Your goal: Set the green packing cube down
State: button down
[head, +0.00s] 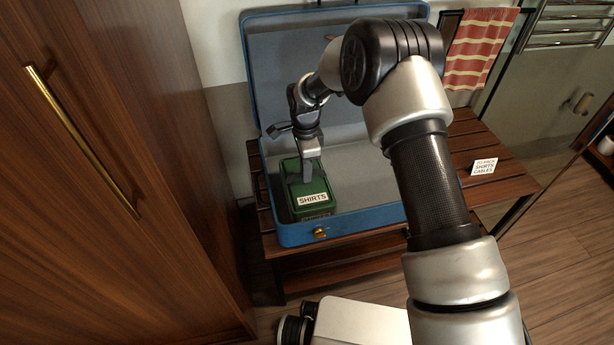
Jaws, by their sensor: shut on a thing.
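The green packing cube (305,209) has a white "SHIRTS" label on its front. It is inside the open blue suitcase (350,221), at the left end near the front wall. My gripper (308,178) points down and is shut on the top of the cube. The cube appears low in the suitcase; I cannot tell whether its underside touches the floor of the case. My arm hides the right part of the suitcase.
The suitcase lies on a slatted wooden rack (466,141) with its lid up against the wall. A small card (484,166) reading "TO PACK SHIRTS CABLES" is on the rack's right. A wooden wardrobe (120,130) stands close on the left. A striped towel (480,48) hangs behind.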

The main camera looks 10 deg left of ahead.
jog(key=shift+f, duration=1)
jog(key=c, duration=1.7)
grip_release()
jog(key=shift+f, duration=0.15)
jog(key=shift+c, duration=0.2)
